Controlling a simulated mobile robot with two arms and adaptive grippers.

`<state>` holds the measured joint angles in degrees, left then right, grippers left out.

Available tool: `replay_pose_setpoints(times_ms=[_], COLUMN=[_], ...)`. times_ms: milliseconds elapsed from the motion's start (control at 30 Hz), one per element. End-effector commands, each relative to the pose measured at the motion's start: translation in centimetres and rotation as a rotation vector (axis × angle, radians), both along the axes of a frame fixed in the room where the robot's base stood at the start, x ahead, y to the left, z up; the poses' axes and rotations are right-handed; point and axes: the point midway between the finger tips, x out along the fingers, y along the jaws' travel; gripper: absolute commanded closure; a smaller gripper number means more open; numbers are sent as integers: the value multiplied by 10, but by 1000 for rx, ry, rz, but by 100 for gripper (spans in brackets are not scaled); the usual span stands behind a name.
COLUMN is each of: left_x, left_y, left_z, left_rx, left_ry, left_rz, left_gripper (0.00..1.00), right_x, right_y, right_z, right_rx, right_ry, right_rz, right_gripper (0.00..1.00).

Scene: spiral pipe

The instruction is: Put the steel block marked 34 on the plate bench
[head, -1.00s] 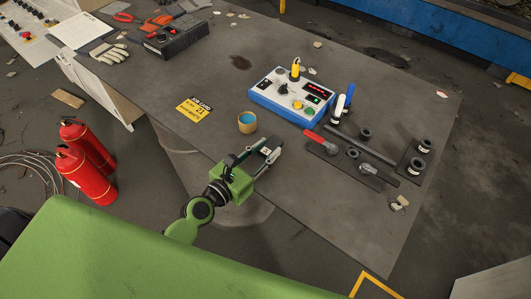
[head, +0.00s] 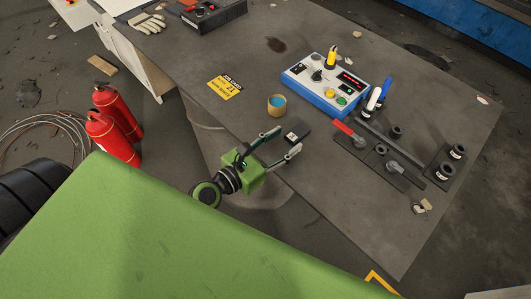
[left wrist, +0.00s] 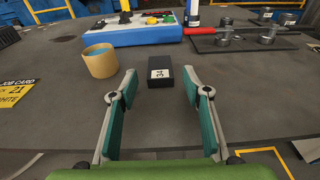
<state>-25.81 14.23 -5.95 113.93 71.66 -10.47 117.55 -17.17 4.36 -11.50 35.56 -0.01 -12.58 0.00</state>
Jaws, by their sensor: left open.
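The steel block marked 34 (head: 298,130) is a small dark block lying on the grey tabletop (head: 330,205), near its front edge. In the left wrist view the block (left wrist: 159,77) shows its white label reading 34, straight ahead between the fingertips. My left gripper (head: 283,142) is open and empty, just short of the block on the near side. The gap between its green-padded fingers (left wrist: 160,95) is clear in the left wrist view. The large table fits the plate bench. My right gripper is not in view.
To the right are dark plates with a red-handled clamp (head: 349,131) and pipe fittings (head: 445,172). A yellow job card (head: 225,88) lies left. Two red extinguishers (head: 115,125) stand on the floor.

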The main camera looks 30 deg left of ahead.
Motion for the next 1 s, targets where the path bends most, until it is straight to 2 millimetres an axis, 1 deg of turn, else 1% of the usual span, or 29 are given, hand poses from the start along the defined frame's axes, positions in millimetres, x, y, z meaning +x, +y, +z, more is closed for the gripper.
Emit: replay_pose_setpoints(times_ms=[33, 200, 300, 400, 600, 1000], left_x=[-13, -44, -58, -68, -76, -77], left_y=[5, 16, 22, 26, 28, 29], left_z=[-4, 1, 4, 7, 12, 13], left_rx=[4, 5, 3, 3, 2, 1], left_ry=[3, 2, 1, 1, -2, -1], left_rz=[0, -2, -1, 0, 0, 0], left_gripper=[56, 56, 56, 56, 56, 56], right_x=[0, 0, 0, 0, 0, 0], right_y=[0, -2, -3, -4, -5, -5], right_z=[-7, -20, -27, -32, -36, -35], right_rx=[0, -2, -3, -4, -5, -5], right_ry=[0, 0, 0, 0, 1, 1], right_rz=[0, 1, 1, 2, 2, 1], right_gripper=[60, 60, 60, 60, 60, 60])
